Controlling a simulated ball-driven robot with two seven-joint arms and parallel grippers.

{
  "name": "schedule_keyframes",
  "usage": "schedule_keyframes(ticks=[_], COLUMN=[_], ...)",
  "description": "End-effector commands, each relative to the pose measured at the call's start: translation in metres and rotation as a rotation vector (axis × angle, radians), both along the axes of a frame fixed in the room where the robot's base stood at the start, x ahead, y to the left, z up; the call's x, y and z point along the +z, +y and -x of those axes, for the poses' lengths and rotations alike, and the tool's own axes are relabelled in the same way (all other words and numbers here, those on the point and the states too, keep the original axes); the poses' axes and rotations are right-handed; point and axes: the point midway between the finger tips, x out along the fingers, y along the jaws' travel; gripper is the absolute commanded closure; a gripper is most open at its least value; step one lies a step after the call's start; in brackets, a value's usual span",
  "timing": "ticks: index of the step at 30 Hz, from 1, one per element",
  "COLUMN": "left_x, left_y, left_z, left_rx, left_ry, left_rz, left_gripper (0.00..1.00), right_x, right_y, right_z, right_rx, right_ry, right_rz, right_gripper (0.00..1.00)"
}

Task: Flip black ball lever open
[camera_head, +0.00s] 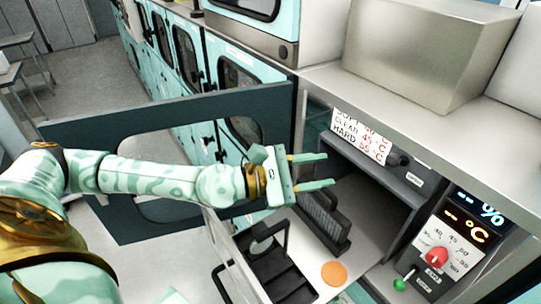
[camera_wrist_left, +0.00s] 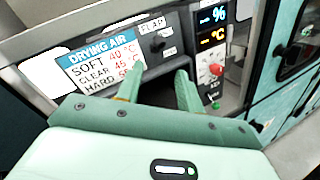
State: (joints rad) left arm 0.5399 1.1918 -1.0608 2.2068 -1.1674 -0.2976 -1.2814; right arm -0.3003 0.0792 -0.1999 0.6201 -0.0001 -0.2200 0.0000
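The black ball lever (camera_head: 397,159) sits on the dark front panel of the machine, just right of the drying-air sign. It also shows in the left wrist view (camera_wrist_left: 155,49), ahead of the fingers and below a small "FLAP" label. My left gripper (camera_head: 329,170) is open and empty, its two fingers pointing right toward the panel. In the left wrist view the gripper (camera_wrist_left: 158,80) has its fingers spread, with the lever beyond and between them. The gripper is apart from the lever. My right gripper is in neither view.
The drying-air sign (camera_head: 361,135) is left of the lever. A red dial (camera_head: 437,257) and a green ball lever (camera_head: 399,285) are on the right. Black racks (camera_head: 322,222) and an orange disc (camera_head: 334,273) lie below. An open dark-framed door (camera_head: 70,130) stands behind my left arm.

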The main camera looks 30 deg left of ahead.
Motion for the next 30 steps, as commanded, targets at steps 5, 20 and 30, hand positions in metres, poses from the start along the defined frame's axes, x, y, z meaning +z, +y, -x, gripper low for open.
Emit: schedule_keyframes(ticks=[5, 20, 30], left_x=[-0.007, -0.005, 0.0], left_y=[0.013, 0.073, 0.11], left_z=[0.012, 0.074, 0.113], left_rx=[0.002, 0.003, 0.001], left_ry=[-0.001, -0.003, -0.002], left_rz=[-0.004, -0.012, -0.004], left_gripper=[0.63, 0.63, 0.63], right_x=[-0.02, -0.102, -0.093], right_y=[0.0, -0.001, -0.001], right_z=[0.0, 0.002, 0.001], right_rx=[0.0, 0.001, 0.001], right_ry=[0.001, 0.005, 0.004], right_rz=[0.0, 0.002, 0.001], right_gripper=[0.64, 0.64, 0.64])
